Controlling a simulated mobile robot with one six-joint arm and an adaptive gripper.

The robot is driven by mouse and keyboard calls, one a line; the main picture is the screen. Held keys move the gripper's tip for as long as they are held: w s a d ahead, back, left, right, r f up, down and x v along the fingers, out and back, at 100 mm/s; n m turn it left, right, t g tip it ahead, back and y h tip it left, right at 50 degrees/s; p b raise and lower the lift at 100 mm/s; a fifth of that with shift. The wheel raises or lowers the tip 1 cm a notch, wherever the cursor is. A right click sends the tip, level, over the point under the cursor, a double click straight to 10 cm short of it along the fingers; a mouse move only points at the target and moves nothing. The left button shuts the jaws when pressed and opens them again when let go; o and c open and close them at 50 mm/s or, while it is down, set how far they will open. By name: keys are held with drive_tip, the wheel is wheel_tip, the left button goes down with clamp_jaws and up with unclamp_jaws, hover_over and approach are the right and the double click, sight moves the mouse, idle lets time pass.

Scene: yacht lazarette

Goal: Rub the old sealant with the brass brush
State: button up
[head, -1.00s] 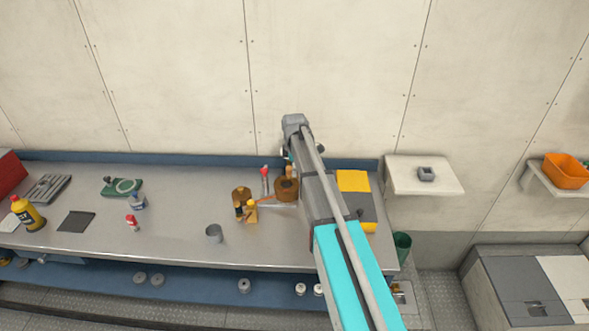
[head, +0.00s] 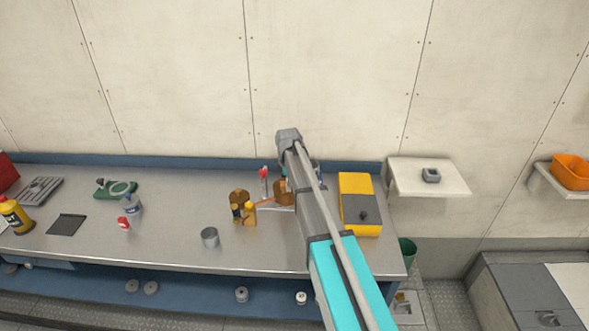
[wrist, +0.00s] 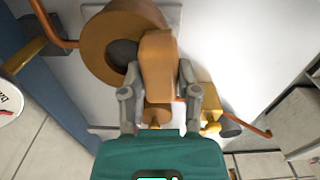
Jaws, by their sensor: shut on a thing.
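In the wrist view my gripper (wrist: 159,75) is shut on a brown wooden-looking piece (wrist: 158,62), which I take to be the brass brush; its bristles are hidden. The held piece overlaps a bronze-coloured ring fitting (wrist: 104,43) with a dark centre. I cannot tell whether they touch. The ring fitting (head: 281,192) also shows in the head view, partly behind my arm, near the back of the bench. My arm hides the gripper there. No old sealant can be made out.
A yellow and grey box (head: 358,187) stands right of my arm. Brown and yellow items (head: 240,205) and a red-topped bottle (head: 264,180) stand left of the ring. A grey cup (head: 209,237) is nearer the bench front (head: 165,235).

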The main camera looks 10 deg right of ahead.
drive_tip(key=a, duration=0.2)
drive_tip(key=w+a, duration=0.1)
drive_tip(key=a, duration=0.1)
drive_tip(key=shift+w, duration=0.1)
drive_tip(key=shift+s+d, duration=0.25)
drive_tip(key=shift+d, duration=0.3)
drive_tip(key=shift+s+d, duration=0.2)
drive_tip(key=shift+d, duration=0.3)
drive_tip(key=shift+s+d, duration=0.2)
drive_tip(key=shift+d, duration=0.55)
drive_tip(key=shift+s+d, duration=0.2)
drive_tip(key=shift+d, duration=0.55)
drive_tip(key=shift+s+d+r+p, duration=0.1)
drive_tip(key=shift+d+r+p, duration=0.45)
drive_tip(key=shift+r+p, duration=0.1)
wheel_tip(320, 180, up, 6)
drive_tip(key=p, duration=0.6)
drive_tip(key=shift+a+r, duration=0.1)
drive_tip(key=shift+r, duration=0.05)
drive_tip(key=shift+f, duration=0.2)
drive_tip(key=shift+f+b, duration=2.9)
drive_tip(key=shift+b, duration=0.05)
